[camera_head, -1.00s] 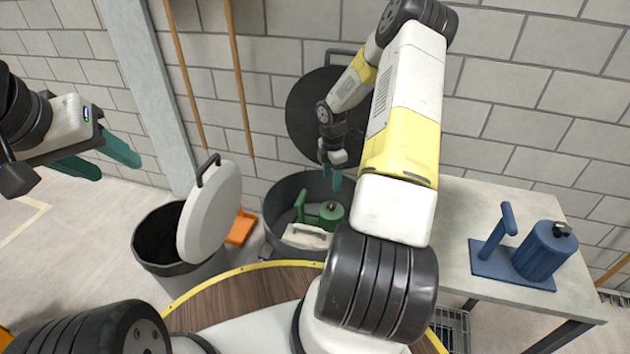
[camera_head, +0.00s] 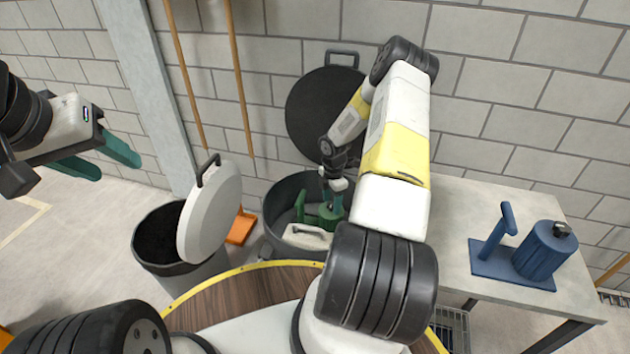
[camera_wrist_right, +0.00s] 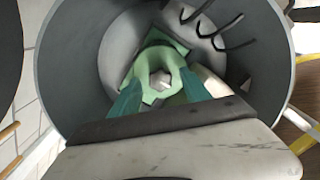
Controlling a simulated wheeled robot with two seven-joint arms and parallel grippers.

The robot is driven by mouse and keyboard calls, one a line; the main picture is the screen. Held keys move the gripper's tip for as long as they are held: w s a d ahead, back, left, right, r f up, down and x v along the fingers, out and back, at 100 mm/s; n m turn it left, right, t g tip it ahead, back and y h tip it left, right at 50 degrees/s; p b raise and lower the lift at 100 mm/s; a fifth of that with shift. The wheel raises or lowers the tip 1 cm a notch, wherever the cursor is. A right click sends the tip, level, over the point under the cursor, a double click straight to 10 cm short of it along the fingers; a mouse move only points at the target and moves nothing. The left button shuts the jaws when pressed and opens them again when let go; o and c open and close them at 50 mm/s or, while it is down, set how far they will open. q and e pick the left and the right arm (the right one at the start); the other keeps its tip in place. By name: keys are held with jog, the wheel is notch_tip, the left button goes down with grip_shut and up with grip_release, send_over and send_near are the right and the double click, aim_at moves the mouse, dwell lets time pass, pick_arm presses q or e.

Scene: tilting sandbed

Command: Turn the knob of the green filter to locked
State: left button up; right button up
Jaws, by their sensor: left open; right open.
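The green filter (camera_head: 328,219) stands inside a round dark grey bin (camera_head: 272,210), with its green handle (camera_head: 300,206) on the left. My right gripper (camera_head: 334,199) points down into the bin, over the top of the filter. In the right wrist view, the open teal fingers of the right gripper (camera_wrist_right: 161,88) lie on either side of the pale knob (camera_wrist_right: 160,78) on the green filter (camera_wrist_right: 155,53). I cannot tell whether they touch it. The knob is hidden in the head view. My left gripper (camera_head: 117,169) is open and empty at the far left, away from the filter.
A pale object (camera_head: 306,237) lies in the bin beside the filter. A blue filter (camera_head: 540,252) stands on the table (camera_head: 450,215) at right. A dark bin (camera_head: 165,268) with a tilted white lid (camera_head: 212,213) is on the left. A round black lid (camera_head: 310,110) is against the wall.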

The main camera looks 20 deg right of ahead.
grip_shut()
jog(key=shift+m, duration=0.3)
jog(key=m, duration=0.3)
jog(key=shift+m, duration=0.3)
jog(key=m, duration=0.4)
jog(key=shift+m, duration=0.3)
jog(key=m, duration=0.4)
jog(key=shift+m, duration=2.5)
